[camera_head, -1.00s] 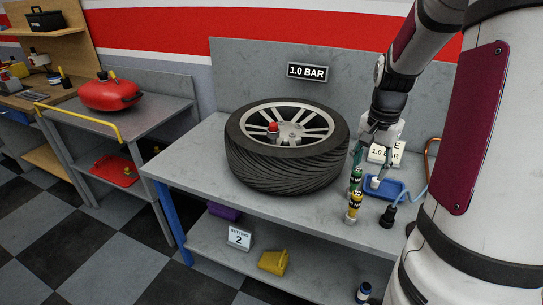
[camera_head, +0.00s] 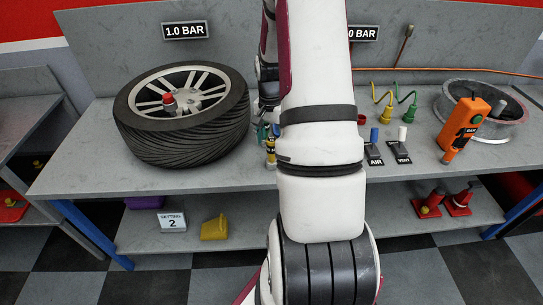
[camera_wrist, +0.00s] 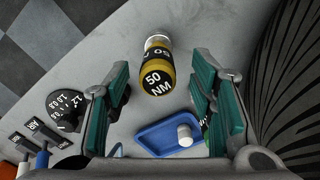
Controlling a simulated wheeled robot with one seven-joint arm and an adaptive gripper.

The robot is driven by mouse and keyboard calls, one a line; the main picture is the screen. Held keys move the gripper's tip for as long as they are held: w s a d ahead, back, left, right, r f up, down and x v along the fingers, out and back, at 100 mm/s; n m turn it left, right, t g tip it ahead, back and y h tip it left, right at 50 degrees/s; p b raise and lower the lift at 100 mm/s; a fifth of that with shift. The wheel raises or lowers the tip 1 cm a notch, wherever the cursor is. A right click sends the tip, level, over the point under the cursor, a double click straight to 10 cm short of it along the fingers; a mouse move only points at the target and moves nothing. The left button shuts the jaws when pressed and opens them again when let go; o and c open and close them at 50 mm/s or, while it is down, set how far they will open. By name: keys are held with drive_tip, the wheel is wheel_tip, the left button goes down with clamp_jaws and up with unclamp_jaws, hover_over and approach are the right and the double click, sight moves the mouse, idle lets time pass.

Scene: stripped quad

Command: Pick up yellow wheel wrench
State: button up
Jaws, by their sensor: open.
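The yellow wheel wrench (camera_wrist: 159,75) appears as a short yellow and black cylinder marked 50 NM in the wrist view. It lies in the gap between my fingers, towards their tips, with clear space on both sides. In the head view, part of it (camera_head: 270,153) shows at the bench's front, beside my arm. My gripper (camera_wrist: 160,68) is open and empty, one green-padded finger on each side of the wrench. My arm hides most of this area in the head view.
A blue tray (camera_wrist: 150,142) with a white cylinder sits near the wrench. A black dial (camera_wrist: 67,103) is on the left. An orange device (camera_head: 465,125) and a metal rim (camera_head: 506,129) occupy the bench's right.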

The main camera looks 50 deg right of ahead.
drive_tip(key=shift+d+f+p, duration=0.1)
drive_tip(key=shift+f+p, duration=0.3)
drive_tip(key=shift+f, duration=2.2)
clamp_jaws()
